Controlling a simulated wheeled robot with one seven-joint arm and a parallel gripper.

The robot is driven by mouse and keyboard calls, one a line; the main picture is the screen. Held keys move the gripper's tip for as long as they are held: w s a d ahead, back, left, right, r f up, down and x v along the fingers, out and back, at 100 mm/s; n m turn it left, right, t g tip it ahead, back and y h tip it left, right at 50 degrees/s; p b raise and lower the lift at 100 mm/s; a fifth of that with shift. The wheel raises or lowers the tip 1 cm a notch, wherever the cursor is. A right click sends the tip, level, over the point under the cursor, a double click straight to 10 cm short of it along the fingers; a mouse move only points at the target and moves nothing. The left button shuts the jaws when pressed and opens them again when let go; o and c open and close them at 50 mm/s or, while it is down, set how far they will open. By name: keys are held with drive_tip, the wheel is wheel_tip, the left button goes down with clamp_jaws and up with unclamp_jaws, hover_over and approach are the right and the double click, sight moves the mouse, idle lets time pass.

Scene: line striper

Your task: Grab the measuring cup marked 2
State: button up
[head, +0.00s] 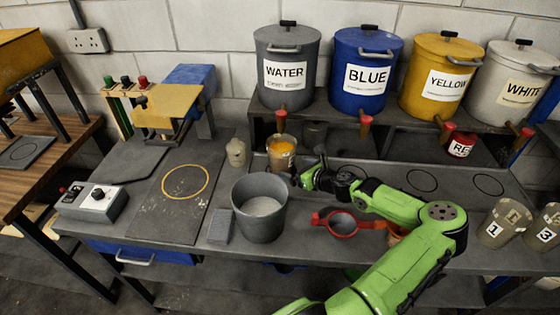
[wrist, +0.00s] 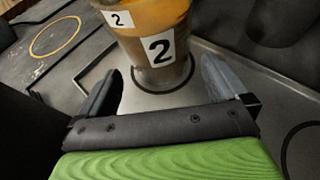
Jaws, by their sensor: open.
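The measuring cup marked 2 (wrist: 155,42) stands upright in the wrist view, with yellow-orange contents or coating and two white labels reading 2. In the head view the cup (head: 281,153) stands below the tap of the grey WATER drum. My gripper (wrist: 158,92) is open, with one dark finger on each side of the cup's lower part and visible gaps between. In the head view my gripper (head: 300,178) is just right of the cup, at its near side.
A grey bucket (head: 259,208) stands close in front of the cup. A small beige container (head: 236,152) is to its left. WATER (head: 285,68), BLUE (head: 366,70), YELLOW and WHITE drums line the shelf behind. Cups marked 1 (head: 504,223) and 3 (head: 546,229) stand at right.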

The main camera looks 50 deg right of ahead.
sight(290, 166)
drive_tip(key=x, duration=0.6)
drive_tip(key=shift+f+b, duration=0.1)
drive_tip(key=shift+b, duration=0.2)
drive_tip(key=shift+s+a, duration=0.1)
drive_tip(key=shift+s, duration=0.05)
drive_tip(key=shift+c, duration=0.8)
drive_tip(key=c, duration=1.2)
drive_tip(key=shift+r, duration=0.2)
drive_tip(key=shift+c, duration=1.4)
drive_tip(key=shift+r, duration=0.1)
